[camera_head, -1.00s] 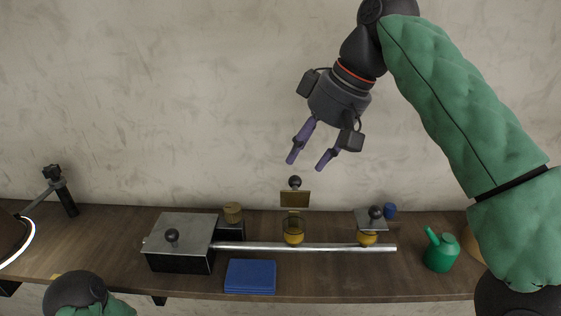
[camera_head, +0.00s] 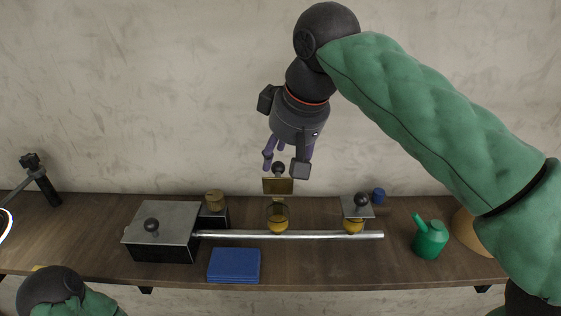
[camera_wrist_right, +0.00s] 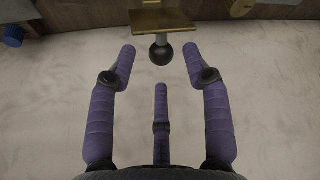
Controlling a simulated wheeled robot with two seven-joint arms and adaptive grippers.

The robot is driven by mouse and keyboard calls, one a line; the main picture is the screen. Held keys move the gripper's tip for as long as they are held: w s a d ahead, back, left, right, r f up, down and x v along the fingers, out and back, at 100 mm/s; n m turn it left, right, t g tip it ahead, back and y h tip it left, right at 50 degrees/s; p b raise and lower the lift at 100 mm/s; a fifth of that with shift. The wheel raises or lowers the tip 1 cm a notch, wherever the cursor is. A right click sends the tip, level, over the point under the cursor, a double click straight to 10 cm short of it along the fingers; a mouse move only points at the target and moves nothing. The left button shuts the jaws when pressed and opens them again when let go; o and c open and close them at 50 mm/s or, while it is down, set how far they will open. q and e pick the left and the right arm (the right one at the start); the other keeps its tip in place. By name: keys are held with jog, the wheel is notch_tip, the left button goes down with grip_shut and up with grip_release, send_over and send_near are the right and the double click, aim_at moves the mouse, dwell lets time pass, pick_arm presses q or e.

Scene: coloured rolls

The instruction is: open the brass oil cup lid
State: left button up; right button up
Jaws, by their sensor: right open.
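The brass lid (camera_head: 277,186) stands raised at the rear of the left oil cup (camera_head: 277,217), whose amber glass shows below it. Its black knob (camera_head: 278,169) sticks out toward the wall. My right gripper (camera_head: 286,164) is open just above the knob. In the right wrist view, the brass lid (camera_wrist_right: 163,22) is at the top, and its knob (camera_wrist_right: 161,55) lies between the two outer fingertips of my right gripper (camera_wrist_right: 159,49), with visible gaps on both sides. My left gripper is not in view.
A second oil cup (camera_head: 354,226) has a grey lid (camera_head: 357,207) lying over it. A metal bar (camera_head: 300,235) runs from a grey-lidded box (camera_head: 160,232). A blue stack (camera_head: 234,264) lies in front. A green oil can (camera_head: 430,240) stands at right.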

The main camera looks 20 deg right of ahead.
jog(key=shift+x, duration=1.25)
jog(key=shift+c, duration=0.3)
grip_shut()
jog(key=shift+w, duration=0.1)
jog(key=shift+w+d+f+g+y, duration=0.15)
jog(key=shift+w+g, duration=0.25)
jog(key=shift+g, duration=0.3)
jog(key=shift+w+d+f+g+y, duration=0.15)
jog(key=shift+w+g, duration=0.3)
jog(key=shift+g, duration=0.25)
jog(key=shift+w+f+g+y, duration=0.2)
jog(key=shift+w+g+y, duration=0.15)
jog(key=shift+g, duration=0.55)
